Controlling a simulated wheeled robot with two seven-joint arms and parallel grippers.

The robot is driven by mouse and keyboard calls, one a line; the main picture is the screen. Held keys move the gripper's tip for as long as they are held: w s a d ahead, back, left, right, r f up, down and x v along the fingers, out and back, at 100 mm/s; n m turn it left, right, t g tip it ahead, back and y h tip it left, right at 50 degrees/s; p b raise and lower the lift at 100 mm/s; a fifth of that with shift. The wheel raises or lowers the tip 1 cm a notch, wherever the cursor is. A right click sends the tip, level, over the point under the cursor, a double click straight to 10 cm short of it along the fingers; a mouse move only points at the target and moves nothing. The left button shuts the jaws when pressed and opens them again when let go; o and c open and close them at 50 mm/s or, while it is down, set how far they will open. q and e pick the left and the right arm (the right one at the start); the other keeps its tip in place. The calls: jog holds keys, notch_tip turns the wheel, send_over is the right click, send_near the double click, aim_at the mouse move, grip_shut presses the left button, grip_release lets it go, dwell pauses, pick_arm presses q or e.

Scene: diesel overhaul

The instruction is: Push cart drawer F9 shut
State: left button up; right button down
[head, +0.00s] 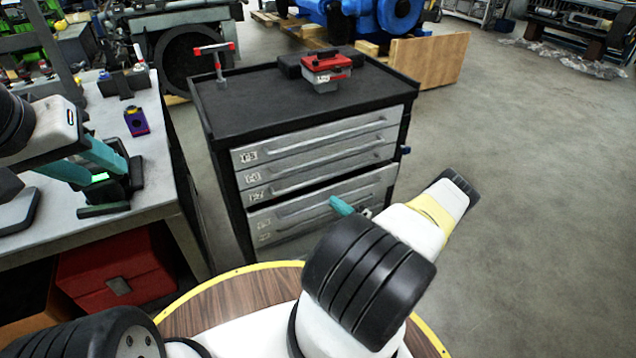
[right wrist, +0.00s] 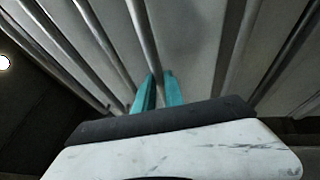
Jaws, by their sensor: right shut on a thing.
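The grey drawers of the black cart (head: 222,165) face me in the head view. A dark gap shows above a lower drawer front (head: 290,215), which stands out a little from the cart. The lower labels are too small to read, so I cannot tell which is F9. My right gripper (head: 345,207) is at the lower drawer fronts, partly hidden by my arm. In the right wrist view its teal fingers (right wrist: 158,92) are closed around a bar-shaped drawer handle (right wrist: 142,35). My left gripper (head: 88,162) is over the workbench at the left, its teal fingers apart.
A red-lidded box (head: 326,75) and a red-handled tool (head: 216,62) stand on the cart top. The workbench (head: 160,165) is left of the cart, with a black device with a green display (head: 120,165) by my left gripper. Floor is clear at right.

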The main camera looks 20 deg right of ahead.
jog(key=shift+w+a, duration=0.15)
jog(key=shift+w, duration=1.95)
jog(key=c, duration=1.4)
grip_release()
jog(key=shift+w, duration=0.1)
jog(key=shift+c, duration=0.2)
send_near(328, 194)
jog(key=shift+w+a, duration=0.2)
jog(key=shift+w, duration=0.25)
jog(key=shift+s, duration=0.1)
